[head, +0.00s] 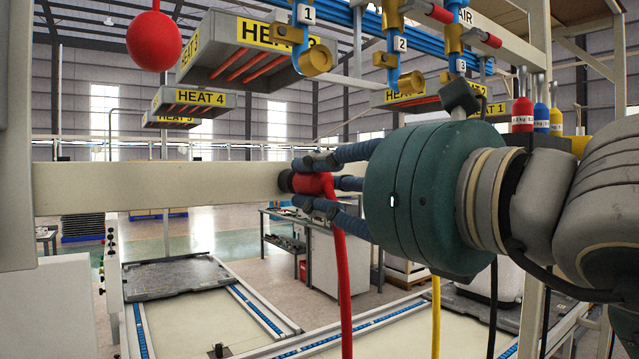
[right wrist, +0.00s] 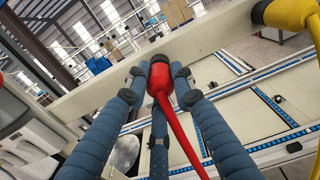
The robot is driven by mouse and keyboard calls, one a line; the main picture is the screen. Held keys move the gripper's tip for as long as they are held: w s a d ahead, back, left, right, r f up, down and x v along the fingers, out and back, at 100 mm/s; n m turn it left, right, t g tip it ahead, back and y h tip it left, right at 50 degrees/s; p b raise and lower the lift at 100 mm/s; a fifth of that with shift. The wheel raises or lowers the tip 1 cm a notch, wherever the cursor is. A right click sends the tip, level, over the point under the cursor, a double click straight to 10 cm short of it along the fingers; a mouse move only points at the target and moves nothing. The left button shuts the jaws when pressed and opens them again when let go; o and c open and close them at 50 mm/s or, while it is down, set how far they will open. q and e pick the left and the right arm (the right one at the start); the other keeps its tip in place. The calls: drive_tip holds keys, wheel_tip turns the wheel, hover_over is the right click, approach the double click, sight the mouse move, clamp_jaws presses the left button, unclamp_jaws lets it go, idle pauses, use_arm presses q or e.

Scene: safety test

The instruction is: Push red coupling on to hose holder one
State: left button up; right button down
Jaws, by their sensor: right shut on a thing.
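The red coupling (head: 314,184) sits between the blue fingers of my right gripper (head: 306,182), which is shut on it. Its red hose (head: 341,270) hangs down from it. In the right wrist view the coupling (right wrist: 160,78) is held between three fingers. A black round end piece (head: 285,181) lies between the coupling and the pale beam (head: 160,186), and it also shows in the right wrist view (right wrist: 158,59). I cannot tell whether it is part of the coupling or a holder on the beam. Blue pipes with a number 1 tag (head: 308,14) hang above. My left gripper is out of view.
A yellow coupling (right wrist: 285,13) is on the beam at the upper right of the right wrist view. A yellow hose (head: 436,315) hangs at the right. A red ball (head: 154,41) hangs at the upper left. Brass outlets (head: 316,62) hang above my right gripper.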

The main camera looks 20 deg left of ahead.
drive_tip(key=shift+b, duration=0.5)
idle(0.8)
drive_tip(key=shift+b, duration=0.4)
drive_tip(key=shift+w+a, duration=0.3)
drive_tip(key=shift+a, duration=0.15)
idle(0.4)
drive_tip(key=c, duration=1.4)
unclamp_jaws()
drive_tip(key=v, duration=1.2)
